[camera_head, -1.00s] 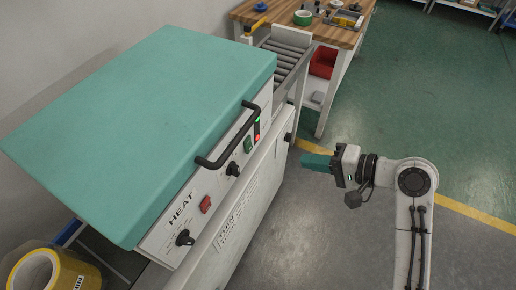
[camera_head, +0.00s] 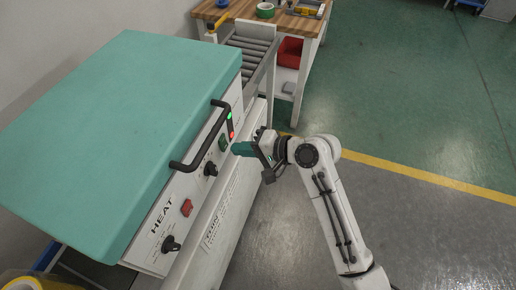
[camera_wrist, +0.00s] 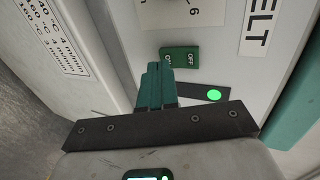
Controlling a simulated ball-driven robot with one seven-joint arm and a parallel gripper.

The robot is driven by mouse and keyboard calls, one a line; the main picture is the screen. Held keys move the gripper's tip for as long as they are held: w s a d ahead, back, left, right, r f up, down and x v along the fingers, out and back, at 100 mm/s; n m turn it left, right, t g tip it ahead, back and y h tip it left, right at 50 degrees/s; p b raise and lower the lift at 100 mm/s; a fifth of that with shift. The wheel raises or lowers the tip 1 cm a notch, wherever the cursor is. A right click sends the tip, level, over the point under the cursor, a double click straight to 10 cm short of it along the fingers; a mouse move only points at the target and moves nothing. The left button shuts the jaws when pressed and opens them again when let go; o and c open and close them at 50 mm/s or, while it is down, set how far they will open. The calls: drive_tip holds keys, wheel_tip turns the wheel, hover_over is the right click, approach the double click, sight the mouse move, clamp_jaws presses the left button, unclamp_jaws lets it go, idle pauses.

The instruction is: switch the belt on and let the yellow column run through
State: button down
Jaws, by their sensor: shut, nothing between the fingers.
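The green belt switch (camera_wrist: 182,57) is on the white panel beside the word BELT in the wrist view. It also shows in the head view (camera_head: 222,143). I cannot tell which way it is rocked. A green lamp (camera_wrist: 214,95) glows near it. My gripper (camera_wrist: 159,67) is shut and empty, its teal fingers at the lower left edge of the switch; contact cannot be told. In the head view my gripper (camera_head: 236,149) is close to the panel. The yellow tape column (camera_head: 30,282) shows only as a sliver at the lower left corner.
The teal hood (camera_head: 120,120) with its black handle (camera_head: 176,165) covers the machine. A red switch (camera_head: 186,208) and dark knob (camera_head: 171,243) sit beside HEAT. The roller conveyor (camera_head: 250,50) leads to a wooden bench (camera_head: 290,24). Open floor lies to the right.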

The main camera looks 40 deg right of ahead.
drive_tip(key=shift+w+a+f, duration=0.1)
drive_tip(key=shift+w+a, duration=0.3)
drive_tip(key=shift+w, duration=0.15)
drive_tip(key=shift+w+a+f+p, duration=0.1)
drive_tip(key=shift+w+a+p, duration=0.05)
drive_tip(key=shift+p, duration=0.15)
drive_tip(key=shift+r, duration=0.2)
drive_tip(key=shift+r+p, duration=0.7)
drive_tip(key=shift+p, duration=0.3)
